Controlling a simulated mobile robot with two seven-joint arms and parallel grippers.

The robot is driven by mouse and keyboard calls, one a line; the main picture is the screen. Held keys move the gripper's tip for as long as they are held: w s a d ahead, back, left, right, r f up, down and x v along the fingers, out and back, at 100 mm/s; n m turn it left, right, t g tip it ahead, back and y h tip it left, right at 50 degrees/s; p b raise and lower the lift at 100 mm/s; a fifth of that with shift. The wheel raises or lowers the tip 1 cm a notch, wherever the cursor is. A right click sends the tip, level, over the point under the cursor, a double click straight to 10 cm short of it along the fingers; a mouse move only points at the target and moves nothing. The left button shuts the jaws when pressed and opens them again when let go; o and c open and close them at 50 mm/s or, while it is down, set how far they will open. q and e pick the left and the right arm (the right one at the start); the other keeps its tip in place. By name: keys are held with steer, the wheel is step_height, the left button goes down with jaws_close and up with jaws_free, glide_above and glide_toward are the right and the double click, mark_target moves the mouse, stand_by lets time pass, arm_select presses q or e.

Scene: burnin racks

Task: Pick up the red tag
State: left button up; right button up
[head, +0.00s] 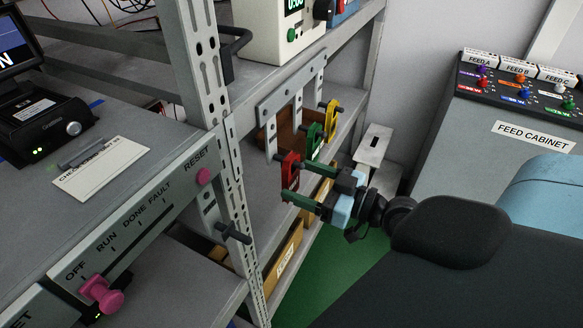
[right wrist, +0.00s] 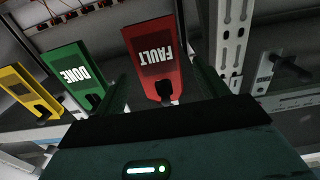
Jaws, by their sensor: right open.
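The red tag (head: 290,171) hangs on a peg at the near end of a grey rail on the rack. In the right wrist view the red tag (right wrist: 155,55) reads FAULT and shows upside down. My right gripper (head: 291,179) is open, with its green fingers reaching to the red tag from the right. The tag appears to be between the fingers, one above and one below in the head view. I cannot tell whether either finger touches it. My left gripper is not in view.
A green tag (head: 314,140) reading DONE and a yellow tag (head: 330,117) hang farther along the rail. A perforated rack upright (head: 215,120) stands left of the red tag. Cardboard bins (head: 285,262) sit below. A feed cabinet (head: 480,130) stands at the right.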

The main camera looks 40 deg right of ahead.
mark_target(294, 178)
steer(key=shift+p+x, duration=0.85)
steer(key=shift+x, duration=1.45)
steer(key=shift+w+a+f, duration=0.1)
steer(key=shift+w+f, duration=0.2)
steer(key=shift+f, duration=0.05)
steer(key=c, duration=1)
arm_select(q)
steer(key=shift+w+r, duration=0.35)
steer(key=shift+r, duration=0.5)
arm_select(e)
steer(key=shift+c, duration=0.2)
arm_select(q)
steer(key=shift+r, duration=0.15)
arm_select(e)
steer(key=shift+r, duration=0.2)
